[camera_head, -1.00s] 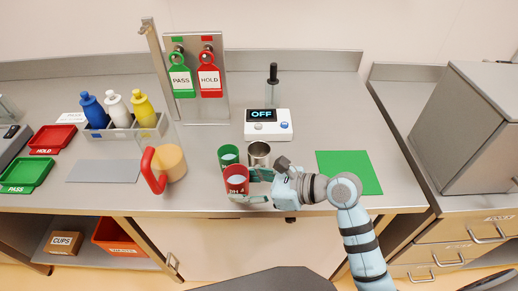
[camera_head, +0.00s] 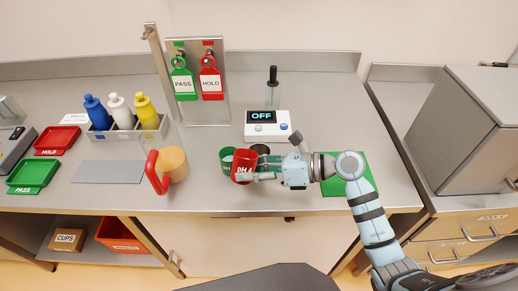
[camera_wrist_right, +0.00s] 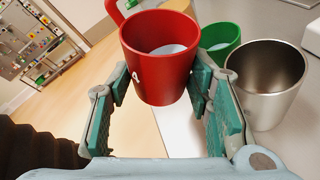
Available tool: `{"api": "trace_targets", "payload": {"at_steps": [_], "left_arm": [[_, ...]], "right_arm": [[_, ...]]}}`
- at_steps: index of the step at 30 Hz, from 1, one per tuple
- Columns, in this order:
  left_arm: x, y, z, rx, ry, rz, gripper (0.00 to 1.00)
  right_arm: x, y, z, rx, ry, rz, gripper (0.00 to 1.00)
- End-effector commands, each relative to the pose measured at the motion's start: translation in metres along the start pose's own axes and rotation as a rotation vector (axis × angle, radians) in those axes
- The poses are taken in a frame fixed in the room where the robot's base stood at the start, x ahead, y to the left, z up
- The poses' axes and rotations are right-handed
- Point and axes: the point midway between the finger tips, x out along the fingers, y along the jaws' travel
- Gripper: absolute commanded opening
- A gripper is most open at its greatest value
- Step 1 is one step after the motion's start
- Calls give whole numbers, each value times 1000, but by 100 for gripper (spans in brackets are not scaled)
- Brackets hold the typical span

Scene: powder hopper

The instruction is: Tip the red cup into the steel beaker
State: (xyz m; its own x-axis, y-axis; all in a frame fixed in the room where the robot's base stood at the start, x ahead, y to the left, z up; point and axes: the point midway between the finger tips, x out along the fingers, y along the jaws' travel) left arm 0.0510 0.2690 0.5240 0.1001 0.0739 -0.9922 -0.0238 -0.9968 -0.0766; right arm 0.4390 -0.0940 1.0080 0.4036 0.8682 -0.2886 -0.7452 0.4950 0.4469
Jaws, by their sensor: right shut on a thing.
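My right gripper (camera_head: 260,170) is shut on the red cup (camera_head: 243,169). The cup is held close to the green cup (camera_head: 227,157) and the steel beaker (camera_head: 261,149), which the gripper and red cup partly hide in the head view. In the right wrist view, the red cup (camera_wrist_right: 158,75) sits between the fingers of the gripper (camera_wrist_right: 161,85), with pale powder visible inside. The steel beaker (camera_wrist_right: 262,90) stands to its right, open and apart from it in that picture. My left gripper is in neither view.
The green cup (camera_wrist_right: 220,38) is also near in the wrist view. A green mat (camera_head: 345,187) lies right, partly under my arm.

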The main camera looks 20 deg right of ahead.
Motion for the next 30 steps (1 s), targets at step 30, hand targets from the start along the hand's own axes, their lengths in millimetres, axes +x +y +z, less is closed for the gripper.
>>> {"api": "trace_targets", "payload": {"at_steps": [30], "left_arm": [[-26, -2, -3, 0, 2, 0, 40]], "right_arm": [[-14, 2, 36, 210, -30, 89, 17]]}}
